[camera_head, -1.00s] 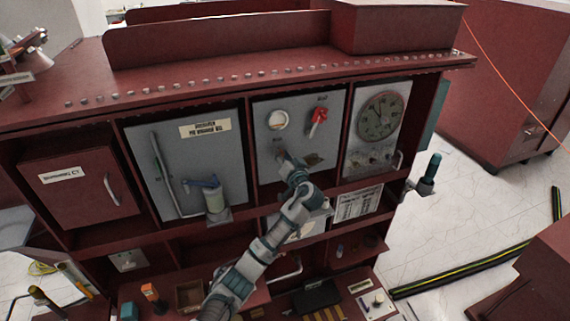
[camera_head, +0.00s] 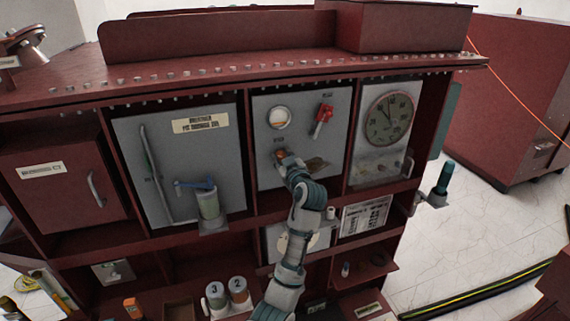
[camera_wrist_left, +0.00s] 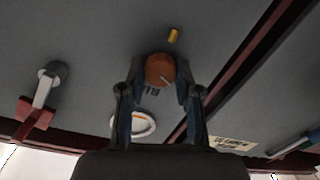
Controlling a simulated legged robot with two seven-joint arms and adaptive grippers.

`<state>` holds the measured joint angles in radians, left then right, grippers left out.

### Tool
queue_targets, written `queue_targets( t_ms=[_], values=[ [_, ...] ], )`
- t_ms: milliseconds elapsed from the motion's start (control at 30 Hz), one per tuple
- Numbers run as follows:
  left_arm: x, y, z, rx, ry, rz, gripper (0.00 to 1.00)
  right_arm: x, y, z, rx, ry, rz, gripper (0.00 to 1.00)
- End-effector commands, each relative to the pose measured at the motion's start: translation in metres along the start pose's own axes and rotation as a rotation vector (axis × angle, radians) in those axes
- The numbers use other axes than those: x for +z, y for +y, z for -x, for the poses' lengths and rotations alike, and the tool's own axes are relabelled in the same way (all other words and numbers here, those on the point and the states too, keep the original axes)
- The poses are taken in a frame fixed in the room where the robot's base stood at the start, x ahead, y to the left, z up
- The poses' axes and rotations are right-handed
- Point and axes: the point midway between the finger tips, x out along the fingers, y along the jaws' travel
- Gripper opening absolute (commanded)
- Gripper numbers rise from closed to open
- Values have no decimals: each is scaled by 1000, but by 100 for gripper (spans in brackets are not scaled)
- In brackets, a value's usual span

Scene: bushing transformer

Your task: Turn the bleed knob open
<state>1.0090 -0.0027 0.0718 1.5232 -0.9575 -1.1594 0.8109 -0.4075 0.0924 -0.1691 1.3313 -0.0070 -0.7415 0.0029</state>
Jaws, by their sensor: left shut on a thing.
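The bleed knob is a round orange knob (camera_wrist_left: 159,70) on a grey panel (camera_head: 262,180). In the head view only a bit of orange (camera_head: 279,153) shows at the fingertips. My left gripper (camera_head: 284,160) reaches up to the panel and is shut on the knob; its fingers flank the knob in the left wrist view (camera_wrist_left: 160,82). My right gripper is not in view.
Above the knob are a round white gauge (camera_head: 279,118) and a red lever (camera_head: 322,118). A dial (camera_head: 389,118) is in the right bay. A pump with a blue handle (camera_head: 208,200) stands in the left bay. Red dividers (camera_head: 247,150) bound the panel.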

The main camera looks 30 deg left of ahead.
Motion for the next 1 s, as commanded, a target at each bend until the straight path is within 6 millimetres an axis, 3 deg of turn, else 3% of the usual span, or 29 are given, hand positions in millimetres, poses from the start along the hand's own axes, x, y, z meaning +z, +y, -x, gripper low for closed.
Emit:
queue_targets(
  t_ms=[33,433,1000],
  values=[
    [10,-2,-2,-3,-16,40,0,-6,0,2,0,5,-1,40],
    [7,-1,-1,6,-22,331,0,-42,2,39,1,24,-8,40],
    [4,0,0,13,-23,448,0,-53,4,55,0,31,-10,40]
  ],
)
